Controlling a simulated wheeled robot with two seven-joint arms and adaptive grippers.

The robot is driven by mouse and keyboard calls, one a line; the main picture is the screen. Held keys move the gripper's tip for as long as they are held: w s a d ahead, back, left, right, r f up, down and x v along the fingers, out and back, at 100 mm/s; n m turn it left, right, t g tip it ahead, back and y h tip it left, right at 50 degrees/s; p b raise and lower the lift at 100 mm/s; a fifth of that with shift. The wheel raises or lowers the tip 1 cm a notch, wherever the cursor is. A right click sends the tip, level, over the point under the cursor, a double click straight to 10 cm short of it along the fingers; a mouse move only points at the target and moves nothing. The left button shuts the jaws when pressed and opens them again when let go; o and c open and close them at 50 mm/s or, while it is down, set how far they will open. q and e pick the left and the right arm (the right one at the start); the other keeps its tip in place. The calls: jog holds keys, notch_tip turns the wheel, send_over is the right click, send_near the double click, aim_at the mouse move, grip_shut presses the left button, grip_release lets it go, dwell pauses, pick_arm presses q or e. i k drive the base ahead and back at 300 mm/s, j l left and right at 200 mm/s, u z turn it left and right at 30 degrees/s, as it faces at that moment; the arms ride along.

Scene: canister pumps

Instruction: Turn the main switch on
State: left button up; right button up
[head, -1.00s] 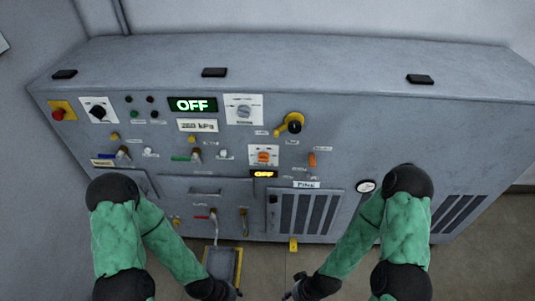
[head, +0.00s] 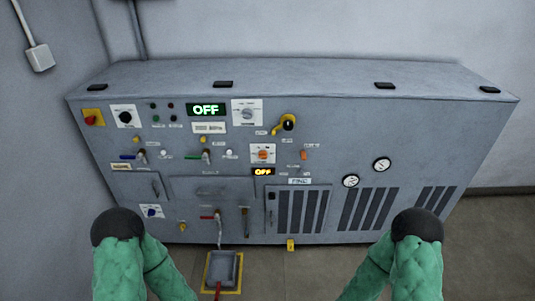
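The grey control cabinet (head: 350,128) stands ahead against the wall. Its labels are too small to read, so I cannot tell for sure which control is the main switch. A yellow rotary handle with a black hub (head: 288,123) sits right of centre. Other rotary knobs are a black one on a white plate (head: 125,117) at upper left, a grey one (head: 247,114), an orange one (head: 263,154) and a blue one (head: 151,211). A green display (head: 206,109) and an amber display (head: 263,172) both read OFF. Both my grippers are below the picture.
A red button on a yellow plate (head: 93,118) is at the far upper left. Levers with blue (head: 128,157), green (head: 193,157) and red (head: 208,217) handles project from the front. A yellow-edged tray (head: 237,285) lies on the floor before the cabinet.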

aim_at(125, 117)
jog(key=u, duration=0.6)
jog(key=i+j+u, duration=0.55)
jog(key=u, duration=0.15)
jog(key=i+j+u, duration=0.2)
jog(key=u, duration=0.15)
jog(key=i+j, duration=0.15)
jog(key=i, duration=0.35)
